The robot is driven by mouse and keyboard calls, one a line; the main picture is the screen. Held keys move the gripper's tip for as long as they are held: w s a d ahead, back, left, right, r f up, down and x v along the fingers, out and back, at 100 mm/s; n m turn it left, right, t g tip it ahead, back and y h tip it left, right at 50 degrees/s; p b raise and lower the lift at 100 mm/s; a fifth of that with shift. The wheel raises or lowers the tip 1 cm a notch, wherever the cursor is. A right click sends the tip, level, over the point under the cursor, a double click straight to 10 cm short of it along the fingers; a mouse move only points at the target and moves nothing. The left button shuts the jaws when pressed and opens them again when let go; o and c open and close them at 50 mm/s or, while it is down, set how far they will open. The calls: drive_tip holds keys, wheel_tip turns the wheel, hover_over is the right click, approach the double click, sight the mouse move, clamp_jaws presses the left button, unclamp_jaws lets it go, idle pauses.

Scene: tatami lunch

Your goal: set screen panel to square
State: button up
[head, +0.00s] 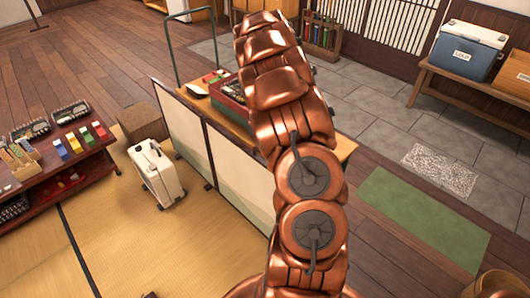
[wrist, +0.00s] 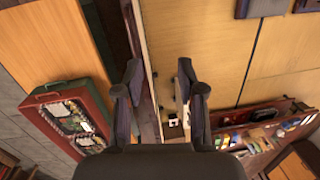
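The folding screen shows in the head view as cream panels with thin dark frames; the left panel (head: 180,127) stands upright beside the tatami, and the right panel (head: 240,180) is partly covered by my arm. In the wrist view a narrow upright strip, seemingly the screen seen edge-on (wrist: 148,70), runs down between the fingers. My gripper (wrist: 158,78) is open, its two dark fingers wide apart, one on each side of that strip. I see no clear contact. In the head view the gripper is hidden behind my copper arm.
A wooden cart (head: 235,122) with a red crate (head: 230,105) stands close behind the screen. A white suitcase (head: 157,172) and a low red-brown shelf (head: 55,165) of goods are left. Tatami (head: 150,245) in front is clear. A green mat (head: 425,215) lies right.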

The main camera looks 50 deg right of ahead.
drive_tip(key=shift+n+t+y, duration=0.4)
drive_tip(key=shift+n, duration=0.1)
drive_tip(key=shift+w+d+f, duration=0.25)
drive_tip(key=shift+d+f, duration=0.45)
drive_tip(key=shift+f, duration=1.7)
drive_tip(key=shift+w+d+f, duration=0.2)
drive_tip(key=shift+d+f, duration=0.45)
drive_tip(key=shift+f, duration=1.8)
drive_tip(key=shift+w+d+f, duration=0.25)
drive_tip(key=shift+d+f, duration=0.45)
drive_tip(key=shift+f, duration=1.7)
drive_tip(key=shift+c, duration=0.3)
clamp_jaws()
drive_tip(key=shift+d, duration=0.2)
drive_tip(key=shift+a, duration=0.2)
